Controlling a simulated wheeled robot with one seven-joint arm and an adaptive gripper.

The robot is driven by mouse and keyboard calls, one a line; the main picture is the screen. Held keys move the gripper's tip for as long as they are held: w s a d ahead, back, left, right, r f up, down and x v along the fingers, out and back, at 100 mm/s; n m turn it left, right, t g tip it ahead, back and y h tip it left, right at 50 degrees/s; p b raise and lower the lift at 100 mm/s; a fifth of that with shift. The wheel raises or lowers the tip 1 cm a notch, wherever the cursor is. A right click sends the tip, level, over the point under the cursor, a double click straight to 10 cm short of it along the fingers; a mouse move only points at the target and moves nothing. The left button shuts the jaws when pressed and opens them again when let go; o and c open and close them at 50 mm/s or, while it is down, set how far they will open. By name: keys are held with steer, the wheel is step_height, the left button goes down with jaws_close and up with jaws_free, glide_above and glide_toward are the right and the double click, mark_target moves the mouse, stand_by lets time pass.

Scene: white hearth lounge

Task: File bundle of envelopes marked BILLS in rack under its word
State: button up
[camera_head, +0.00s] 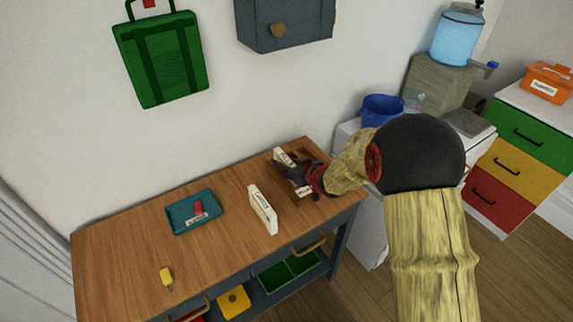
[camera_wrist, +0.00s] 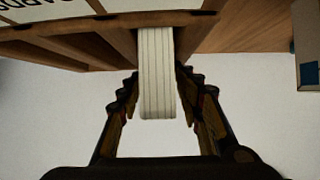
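The wooden rack (camera_head: 303,155) stands at the right end of the wooden table. My gripper (camera_head: 300,180) is over it and hides much of it. In the wrist view a white bundle of envelopes (camera_wrist: 157,85) lies between the two fingertips of my gripper (camera_wrist: 157,75), against the wooden rack (camera_wrist: 235,30). The fingers are close on both sides of the bundle; I cannot tell whether they press on it. No word on this bundle is readable. A white label on the rack (camera_wrist: 25,8) shows upside-down letters at top left. A white piece (camera_head: 284,157) shows by the gripper.
A white block with dark lettering (camera_head: 263,210) stands upright on the table, left of the rack. A teal tray (camera_head: 180,222) with a red item and a small yellow object (camera_head: 167,277) lie farther left. A blue-grey cabinet (camera_head: 300,25) hangs above.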

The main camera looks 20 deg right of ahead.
steer(key=shift+s+r, duration=0.15)
steer(key=shift+s, duration=0.05)
steer(key=s+d+r+m+g+h+p, duration=0.1)
steer(key=s+d+r+h+p, duration=0.2)
steer(key=s+r, duration=0.55)
steer(key=s+d+r+m+h+p, duration=0.1)
steer(key=s+d+r+m+h, duration=0.1)
steer(key=s+d+r, duration=0.5)
steer(key=s+a+r+g, duration=0.2)
steer(key=s+a+r, duration=0.2)
steer(key=s, duration=0.8)
steer(key=s+a+r+g+y, duration=0.1)
steer(key=s+a+r+g, duration=0.2)
steer(key=s, duration=1)
steer(key=a+r, duration=0.1)
steer(key=a, duration=0.2)
steer(key=shift+m, duration=0.3)
